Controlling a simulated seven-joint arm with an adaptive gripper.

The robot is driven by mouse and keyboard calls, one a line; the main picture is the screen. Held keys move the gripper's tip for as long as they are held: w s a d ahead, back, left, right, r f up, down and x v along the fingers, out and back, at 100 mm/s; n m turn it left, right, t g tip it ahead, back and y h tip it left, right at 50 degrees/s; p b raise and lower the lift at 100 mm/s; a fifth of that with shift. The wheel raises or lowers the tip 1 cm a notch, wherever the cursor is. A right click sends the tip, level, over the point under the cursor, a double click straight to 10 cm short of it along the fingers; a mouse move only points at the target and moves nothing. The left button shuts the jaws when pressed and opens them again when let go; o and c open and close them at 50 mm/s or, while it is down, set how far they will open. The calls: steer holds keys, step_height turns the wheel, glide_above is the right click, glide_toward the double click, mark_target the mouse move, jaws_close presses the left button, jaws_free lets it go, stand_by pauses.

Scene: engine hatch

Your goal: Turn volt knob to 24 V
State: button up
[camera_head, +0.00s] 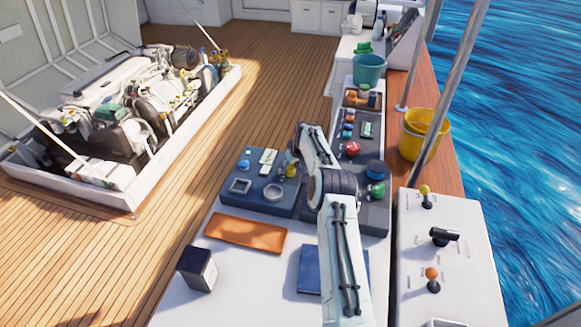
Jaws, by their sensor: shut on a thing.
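The dark blue control panel (262,202) lies on the white counter, left of my arm. A yellow knob (291,172) stands at its right edge, partly covered by my arm. My gripper (293,160) is small and mostly hidden behind my arm links; its dark end is at the yellow knob and shut on it. I cannot read any volt marks or tell where the knob points. A pale meter or label plate (268,157), a square frame (240,186) and a round dial (274,192) are also on this panel.
A second dark panel (377,214) with red, blue and green knobs stands right of my arm. An orange tray (245,233), a dark box (198,268) and a blue book (312,270) lie nearer. A lever console (450,262) is at right; the open engine hatch (130,205) is at left.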

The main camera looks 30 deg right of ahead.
steer(key=m+h, duration=0.2)
steer(key=m, duration=0.4)
steer(key=shift+a, duration=0.15)
steer(key=m+g+h, duration=0.1)
steer(key=m, duration=0.2)
steer(key=m+g+h, duration=0.1)
steer(key=m, duration=0.1)
steer(key=shift+w+m, duration=0.1)
steer(key=shift+m, duration=0.6)
steer(key=o, duration=1.1)
steer(key=v, duration=1.2)
steer(key=shift+w, duration=0.1)
